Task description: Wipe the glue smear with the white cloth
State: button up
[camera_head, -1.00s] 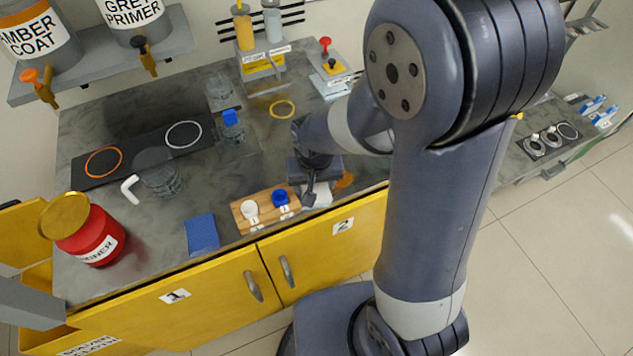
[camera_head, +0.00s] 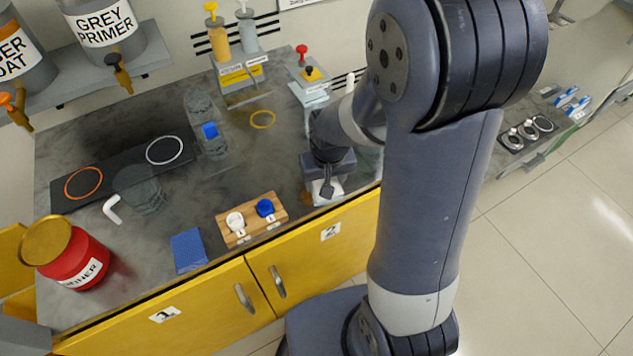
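My gripper (camera_head: 326,192) points down at the counter, right of the wooden block. The white cloth (camera_head: 328,199) lies under its fingertips on the counter near the front edge. The cloth moves along with the gripper, so it appears shut on the cloth, though the fingers are small and partly hidden.
The wooden block (camera_head: 237,240) with a white and a blue cap stands left of the gripper. A blue sponge (camera_head: 188,250), a red thinner can (camera_head: 72,262) and clear jars stand further left. A dispenser stand (camera_head: 310,92) is behind.

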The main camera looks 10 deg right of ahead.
jog(key=shift+w+d, duration=0.2)
jog(key=shift+d, duration=0.5)
jog(key=shift+w+d, duration=0.25)
jog(key=shift+d, duration=0.4)
jog(key=shift+w+d, duration=0.2)
jog(key=shift+d, duration=0.5)
jog(key=shift+r, duration=0.1)
jog(key=shift+r+p, duration=2.4)
jog(key=shift+r, duration=0.55)
notch_tip(320, 180, up, 3)
jog(key=shift+p, duration=1.1)
notch_tip(320, 180, down, 7)
jog(key=b, duration=0.6)
